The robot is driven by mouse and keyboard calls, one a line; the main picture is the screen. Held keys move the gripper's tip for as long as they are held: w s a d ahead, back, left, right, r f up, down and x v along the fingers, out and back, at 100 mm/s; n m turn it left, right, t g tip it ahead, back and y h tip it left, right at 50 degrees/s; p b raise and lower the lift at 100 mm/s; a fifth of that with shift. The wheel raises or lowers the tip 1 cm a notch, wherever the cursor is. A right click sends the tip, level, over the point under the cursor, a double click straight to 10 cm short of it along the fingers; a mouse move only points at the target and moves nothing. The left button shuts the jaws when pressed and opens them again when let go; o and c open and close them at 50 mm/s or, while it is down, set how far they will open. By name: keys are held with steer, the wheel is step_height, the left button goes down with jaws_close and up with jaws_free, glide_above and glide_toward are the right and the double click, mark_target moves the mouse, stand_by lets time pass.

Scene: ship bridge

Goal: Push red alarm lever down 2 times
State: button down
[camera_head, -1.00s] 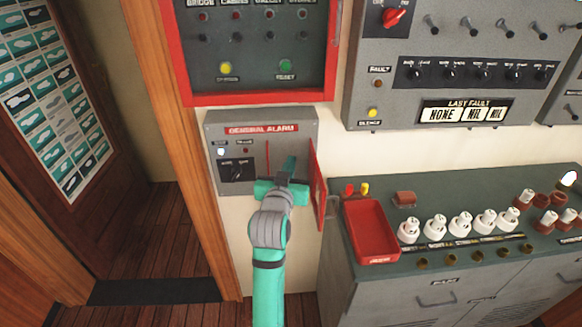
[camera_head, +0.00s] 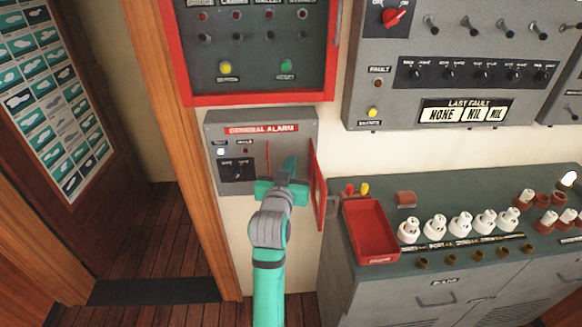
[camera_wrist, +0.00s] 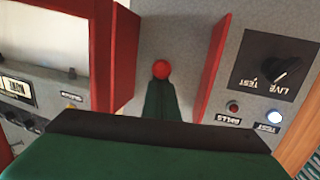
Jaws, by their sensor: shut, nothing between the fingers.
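The grey GENERAL ALARM box (camera_head: 215,130) is on the wall, with a red cover swung open on its right side (camera_head: 317,185). The red alarm lever knob (camera_wrist: 161,69) shows in the wrist view, between two red panels. My gripper (camera_head: 288,166) is shut and empty, in front of the box. In the wrist view the green fingertips (camera_wrist: 160,88) are right at the knob's lower edge in the picture; I cannot tell whether they touch it. In the head view my gripper hides the lever.
A dark selector knob (camera_wrist: 282,70) marked LIVE and TEST is beside the lever recess, with a lit white lamp (camera_wrist: 275,117). A red tray (camera_head: 372,232) and several white fuses stand on the cabinet to the right. A red-framed panel (camera_head: 258,100) hangs above.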

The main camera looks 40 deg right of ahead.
steer(key=shift+r, duration=2)
steer(key=shift+s, duration=0.1)
steer(key=s+d+v, duration=0.1)
steer(key=v, duration=0.7)
steer(key=shift+s, duration=0.5)
steer(key=shift+w+d+f, duration=0.15)
steer(key=shift+w+d, duration=0.65)
steer(key=shift+w, duration=0.5)
steer(key=shift+w+d+f, duration=0.1)
steer(key=shift+w+d, duration=0.65)
steer(key=shift+w, duration=0.5)
steer(key=shift+w+d+f, duration=0.15)
steer(key=shift+w+d, duration=0.65)
steer(key=shift+w, duration=0.5)
